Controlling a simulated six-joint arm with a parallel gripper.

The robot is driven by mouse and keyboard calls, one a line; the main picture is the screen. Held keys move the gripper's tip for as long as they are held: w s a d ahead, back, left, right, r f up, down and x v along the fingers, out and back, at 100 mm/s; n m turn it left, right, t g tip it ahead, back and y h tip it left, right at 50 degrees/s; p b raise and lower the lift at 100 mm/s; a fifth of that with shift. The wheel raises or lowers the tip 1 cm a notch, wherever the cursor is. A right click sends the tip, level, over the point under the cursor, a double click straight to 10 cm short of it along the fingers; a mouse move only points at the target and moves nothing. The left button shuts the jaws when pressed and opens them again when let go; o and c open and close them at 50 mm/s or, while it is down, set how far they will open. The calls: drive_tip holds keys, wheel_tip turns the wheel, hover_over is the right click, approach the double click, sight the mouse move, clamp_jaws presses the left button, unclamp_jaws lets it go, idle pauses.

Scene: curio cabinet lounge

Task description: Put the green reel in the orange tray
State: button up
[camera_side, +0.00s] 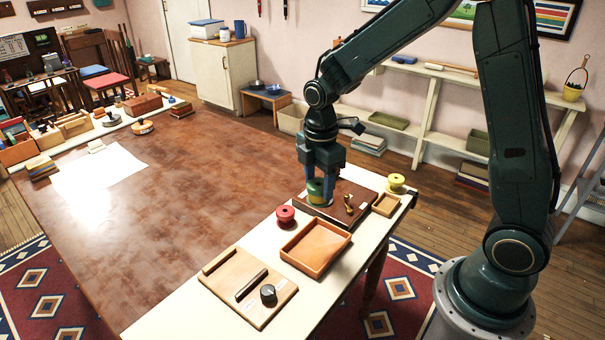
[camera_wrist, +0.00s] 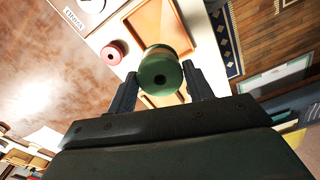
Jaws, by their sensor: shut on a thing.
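The green reel (camera_side: 315,190) is between the fingers of my gripper (camera_side: 321,178), which is shut on it. In the wrist view the green reel (camera_wrist: 161,72) sits between both fingertips of my gripper (camera_wrist: 160,80). The reel is over or at the left end of a dark brown board; I cannot tell whether it touches the board. The orange tray (camera_side: 292,262) lies nearer the camera on the pale strip of the table and is empty. It also shows at the top of the wrist view (camera_wrist: 140,33).
A red reel (camera_side: 285,214) stands just left of the tray, and a yellow reel (camera_side: 396,182) stands at the far right. The dark board (camera_side: 352,192) holds a small brass piece. A wooden board with a black knob (camera_side: 268,294) lies in front. The brown tabletop (camera_side: 170,220) is largely clear.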

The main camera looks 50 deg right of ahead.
wheel_tip(320, 180, down, 12)
drive_tip(key=shift+f, duration=0.1)
idle(0.4)
drive_tip(key=shift+f, duration=1.9)
drive_tip(key=shift+f, duration=0.1)
drive_tip(key=o, duration=1.4)
wheel_tip(320, 180, up, 12)
